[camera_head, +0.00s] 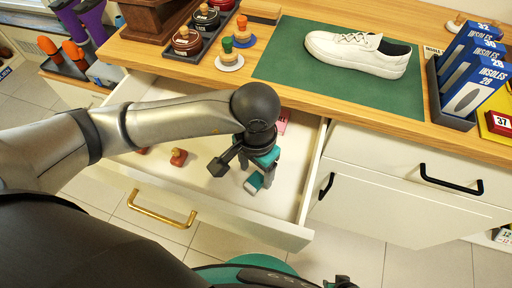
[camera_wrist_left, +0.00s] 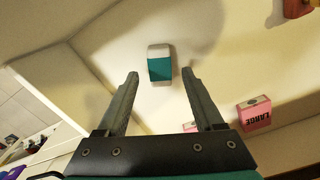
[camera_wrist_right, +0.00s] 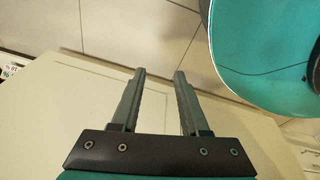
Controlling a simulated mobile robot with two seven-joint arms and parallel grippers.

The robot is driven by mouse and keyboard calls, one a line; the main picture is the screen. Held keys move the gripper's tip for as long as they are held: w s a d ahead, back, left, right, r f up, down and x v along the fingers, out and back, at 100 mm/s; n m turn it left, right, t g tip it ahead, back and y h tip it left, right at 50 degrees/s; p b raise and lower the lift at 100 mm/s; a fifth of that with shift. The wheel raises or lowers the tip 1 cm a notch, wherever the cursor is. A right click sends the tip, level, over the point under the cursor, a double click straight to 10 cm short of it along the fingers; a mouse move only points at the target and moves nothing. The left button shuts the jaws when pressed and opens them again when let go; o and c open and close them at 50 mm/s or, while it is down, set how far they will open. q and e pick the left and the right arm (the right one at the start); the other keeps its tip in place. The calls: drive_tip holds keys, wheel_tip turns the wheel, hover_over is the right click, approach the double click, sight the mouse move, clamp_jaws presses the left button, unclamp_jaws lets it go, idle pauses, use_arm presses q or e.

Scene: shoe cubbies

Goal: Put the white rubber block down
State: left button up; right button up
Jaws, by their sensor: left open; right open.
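The white rubber block with a teal band (camera_wrist_left: 159,69) lies on the drawer floor in the left wrist view. It also shows in the head view (camera_head: 254,183), below my left gripper. My left gripper (camera_wrist_left: 160,75) is open, with the block seen between and just beyond its fingertips; it does not hold the block. In the head view the gripper reaches down into the open drawer (camera_head: 270,229). My right gripper (camera_wrist_right: 158,74) is open and empty in front of a pale cabinet face (camera_wrist_right: 80,110).
The drawer also holds pink boxes marked LARGE (camera_wrist_left: 255,114) and wooden-handled stamps (camera_head: 179,157). Above it, the wooden counter (camera_head: 225,85) carries a green mat (camera_head: 290,60) with a white shoe (camera_head: 358,52), a tin tray (camera_head: 185,70) and blue insole boxes (camera_head: 474,88).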

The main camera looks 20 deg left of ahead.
sight(256, 180)
use_arm(q)
wheel_tip(256, 180, up, 8)
drive_tip(key=p, duration=0.1)
drive_tip(key=shift+p, duration=0.4)
use_arm(e)
drive_tip(key=s+d, duration=0.1)
drive_tip(key=s, duration=0.1)
drive_tip(key=s+d+f, duration=0.1)
drive_tip(key=s+d, duration=0.1)
use_arm(q)
drive_tip(key=shift+r, duration=0.15)
use_arm(e)
drive_tip(key=shift+r, duration=0.1)
